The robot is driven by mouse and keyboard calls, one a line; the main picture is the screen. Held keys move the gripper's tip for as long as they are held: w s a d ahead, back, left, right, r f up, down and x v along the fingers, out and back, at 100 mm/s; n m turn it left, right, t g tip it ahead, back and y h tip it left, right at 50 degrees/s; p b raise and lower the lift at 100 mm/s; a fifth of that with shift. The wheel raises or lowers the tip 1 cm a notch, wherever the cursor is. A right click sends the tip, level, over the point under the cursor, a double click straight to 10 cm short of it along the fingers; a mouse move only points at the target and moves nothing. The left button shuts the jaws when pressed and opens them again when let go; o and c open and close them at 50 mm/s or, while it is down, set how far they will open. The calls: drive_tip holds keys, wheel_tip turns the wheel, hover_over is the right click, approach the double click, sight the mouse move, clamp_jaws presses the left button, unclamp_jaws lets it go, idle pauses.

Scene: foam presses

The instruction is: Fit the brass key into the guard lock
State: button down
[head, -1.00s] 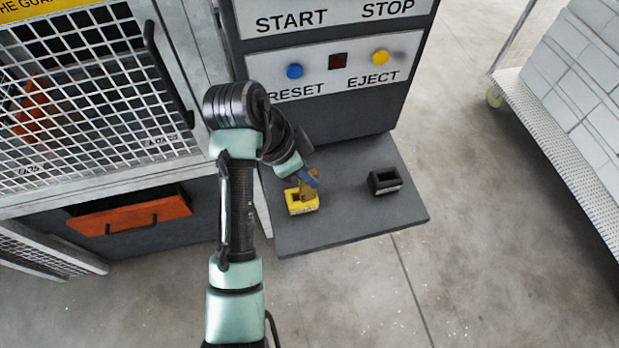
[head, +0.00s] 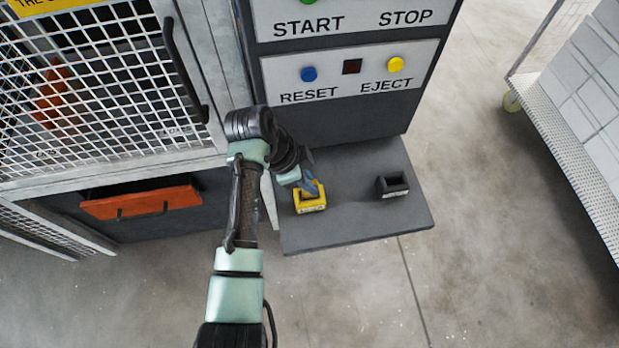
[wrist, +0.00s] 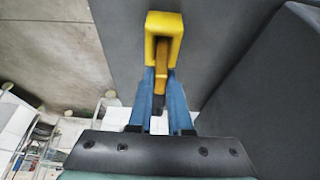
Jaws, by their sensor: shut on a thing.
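My gripper (head: 311,189) is at the yellow socket block (head: 311,205) on the grey shelf, pointing down at it. In the wrist view, its blue fingers (wrist: 160,86) are shut on the brass key (wrist: 161,62). The key's end lies within the opening of the yellow block (wrist: 163,22); I cannot tell how deep it sits. In the head view the fingers hide the key. A black socket block (head: 391,186) stands to the right on the same shelf, empty as far as I see. Small labels on both blocks are unreadable, so I cannot tell which is the guard lock.
Behind the shelf (head: 350,230) is a panel with blue RESET (head: 308,74) and yellow EJECT (head: 396,65) buttons. A mesh guard door (head: 100,100) with an orange tray (head: 140,203) below is at left. A trolley (head: 575,140) stands at right. Floor in front is clear.

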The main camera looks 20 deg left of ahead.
drive_tip(key=shift+f, duration=0.1)
drive_tip(key=c, duration=0.8)
unclamp_jaws()
drive_tip(key=shift+c, duration=0.2)
drive_tip(key=v, duration=1.2)
